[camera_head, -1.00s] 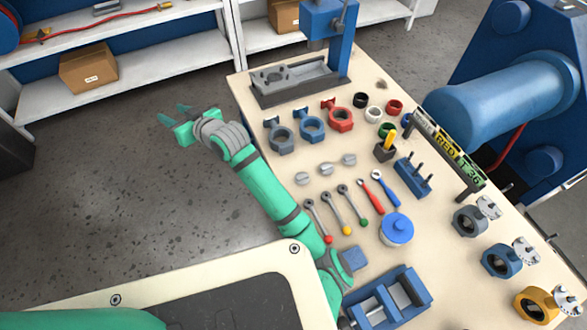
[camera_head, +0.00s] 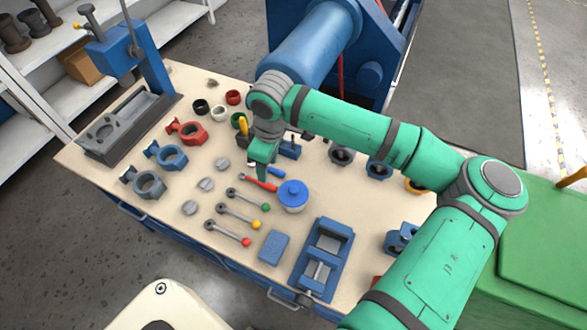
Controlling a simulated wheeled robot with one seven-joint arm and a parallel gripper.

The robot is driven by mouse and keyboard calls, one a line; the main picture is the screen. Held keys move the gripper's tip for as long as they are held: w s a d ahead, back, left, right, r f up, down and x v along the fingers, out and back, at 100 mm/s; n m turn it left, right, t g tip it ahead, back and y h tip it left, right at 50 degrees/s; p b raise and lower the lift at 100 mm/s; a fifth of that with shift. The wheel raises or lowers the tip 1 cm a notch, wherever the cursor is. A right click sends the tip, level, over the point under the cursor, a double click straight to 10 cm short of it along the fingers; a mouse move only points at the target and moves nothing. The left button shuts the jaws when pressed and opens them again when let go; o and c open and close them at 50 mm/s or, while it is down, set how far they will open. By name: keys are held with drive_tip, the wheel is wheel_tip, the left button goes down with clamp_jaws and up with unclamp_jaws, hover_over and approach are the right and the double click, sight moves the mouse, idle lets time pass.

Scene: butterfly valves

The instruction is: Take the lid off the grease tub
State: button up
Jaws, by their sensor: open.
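The grease tub (camera_head: 293,206) stands upright on the bench, a pale round tub with its blue lid (camera_head: 293,192) seated on top and a small knob in the lid's middle. My gripper (camera_head: 261,176) points down over the bench, to the upper left of the tub and apart from it. It is open, and I see nothing between its fingers. It hangs over the red-handled and blue-handled wrenches and hides part of them. I cannot tell how high it is above them.
A blue vise-like fixture (camera_head: 324,258) and a blue block (camera_head: 273,247) lie in front of the tub. Several levers with coloured knobs (camera_head: 238,216) lie to its left. Valve bodies (camera_head: 150,184) stand further left. My arm covers the bench's right side.

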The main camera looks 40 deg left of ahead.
drive_tip(key=h, duration=0.1)
hover_over(293, 189)
drive_tip(key=shift+m, duration=0.4)
drive_tip(key=shift+d+f, duration=0.1)
drive_tip(key=shift+f, duration=4.15)
clamp_jaws()
